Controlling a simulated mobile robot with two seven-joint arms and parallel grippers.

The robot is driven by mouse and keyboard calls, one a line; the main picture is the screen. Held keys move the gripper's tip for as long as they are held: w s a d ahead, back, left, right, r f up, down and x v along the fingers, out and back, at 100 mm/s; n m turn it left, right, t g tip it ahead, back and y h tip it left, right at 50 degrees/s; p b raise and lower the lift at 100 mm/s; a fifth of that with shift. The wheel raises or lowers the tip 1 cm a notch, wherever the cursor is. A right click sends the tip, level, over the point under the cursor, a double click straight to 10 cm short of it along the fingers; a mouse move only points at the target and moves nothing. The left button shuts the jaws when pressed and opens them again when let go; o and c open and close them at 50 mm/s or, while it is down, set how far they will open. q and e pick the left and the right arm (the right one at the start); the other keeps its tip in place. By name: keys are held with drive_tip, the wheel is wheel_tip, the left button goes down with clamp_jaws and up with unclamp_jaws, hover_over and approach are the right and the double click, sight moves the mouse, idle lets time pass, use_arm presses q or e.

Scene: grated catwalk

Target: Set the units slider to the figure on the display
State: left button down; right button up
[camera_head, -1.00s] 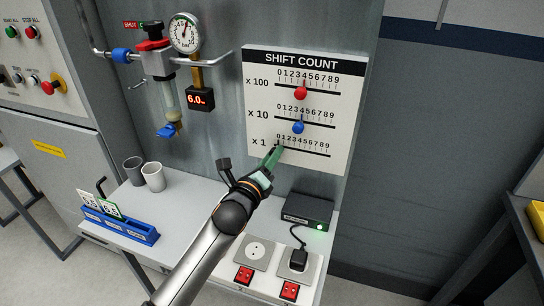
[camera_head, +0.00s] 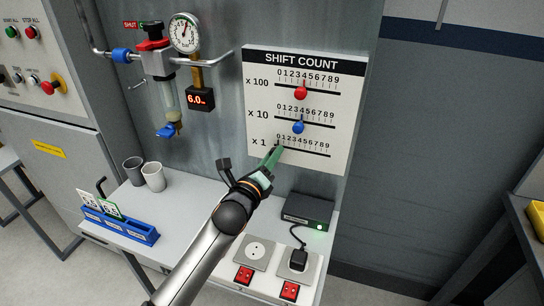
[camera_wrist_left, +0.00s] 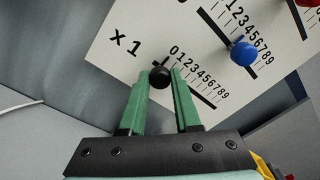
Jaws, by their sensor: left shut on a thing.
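The white SHIFT COUNT board (camera_head: 253,128) hangs on the grey wall with three slider rows. The units row, marked x 1, has a black knob (camera_wrist_left: 159,77) at the low end of its scale, near 0. My left gripper (camera_head: 275,152) reaches up to that row; in the left wrist view its green fingers (camera_wrist_left: 158,90) are shut on the black knob. In the head view the fingers hide the knob. The red knob (camera_head: 300,93) sits mid-scale on x 100, and the blue knob (camera_head: 298,127) mid-scale on x 10. A small display (camera_head: 200,99) reads 6.0. My right gripper is not in view.
A pressure gauge (camera_head: 185,33) and valve pipes are left of the board. Below, the bench holds two cups (camera_head: 153,176), a blue card rack (camera_head: 116,226), a black box (camera_head: 307,210) and sockets (camera_head: 256,251). The space before the board is otherwise clear.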

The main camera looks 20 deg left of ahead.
use_arm(q)
drive_tip(key=shift+d, duration=0.1)
drive_tip(key=shift+d, duration=0.65)
drive_tip(key=c, duration=0.6)
unclamp_jaws()
drive_tip(key=shift+s, duration=0.1)
drive_tip(key=s, duration=0.4)
drive_tip(key=s+a, duration=0.1)
drive_tip(key=s, duration=0.7)
drive_tip(key=shift+s+a, duration=0.15)
drive_tip(key=shift+s, duration=0.05)
